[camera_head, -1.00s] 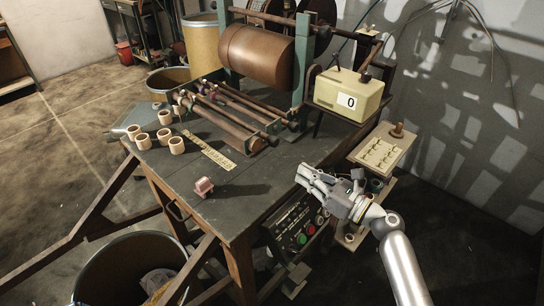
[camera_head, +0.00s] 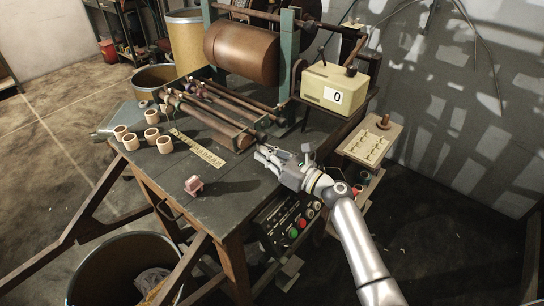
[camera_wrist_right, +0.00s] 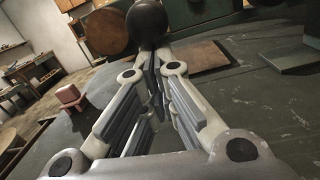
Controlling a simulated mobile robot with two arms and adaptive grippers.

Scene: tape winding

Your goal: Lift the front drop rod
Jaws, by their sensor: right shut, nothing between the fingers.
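Several slim brown rods (camera_head: 222,106) lie side by side across the winder frame on the table, above a thick brown front bar (camera_head: 208,122). I cannot tell for sure which one is the front drop rod. My right gripper (camera_head: 260,157) is shut and empty, just in front of the right ends of the rods, over the table. In the right wrist view, its fingers (camera_wrist_right: 157,75) are closed together. A dark round knob (camera_wrist_right: 146,24) shows right beyond the fingertips; whether they touch it I cannot tell. My left gripper is not in view.
A yellow counter box (camera_head: 335,88) showing 0 stands at the back right. A brown drum (camera_head: 242,53) sits behind the rods. Tan cores (camera_head: 165,144), a ruler strip (camera_head: 197,148) and a pink block (camera_head: 193,185) lie on the table (camera_head: 235,205).

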